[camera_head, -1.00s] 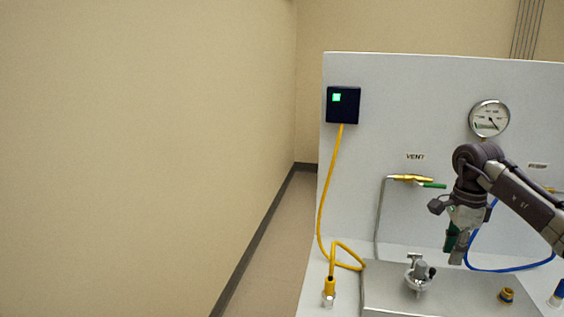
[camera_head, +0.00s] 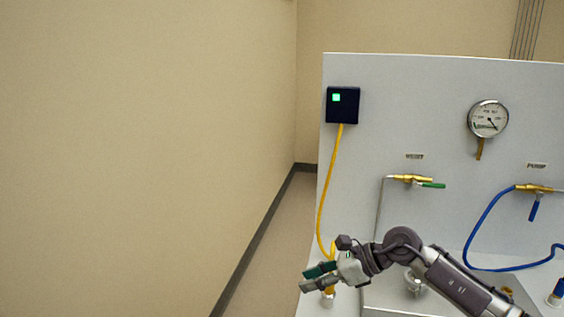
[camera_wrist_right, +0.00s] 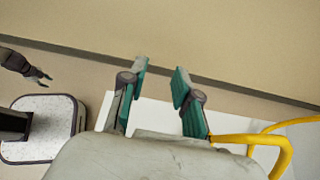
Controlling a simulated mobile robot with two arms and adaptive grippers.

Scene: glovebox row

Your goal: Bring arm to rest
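My right gripper (camera_head: 306,279) is at the front left of the bench in the head view, its arm coming in from the right. Its two teal-lined fingers are apart with nothing between them, as the right wrist view (camera_wrist_right: 160,76) also shows. It points left, over the yellow cable's lower end, and partly hides the connector there. My left gripper (camera_wrist_right: 42,78) shows small at the left edge of the right wrist view, away from the bench; its fingers look parted and empty. It is outside the head view.
The white back panel (camera_head: 420,120) carries a black box (camera_head: 342,105) with a green light, a pressure gauge (camera_head: 488,118), and a vent valve (camera_head: 412,178) with a green handle. A yellow cable (camera_head: 325,190) hangs from the box. A blue hose (camera_head: 480,222) is at right. Floor left of the bench is clear.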

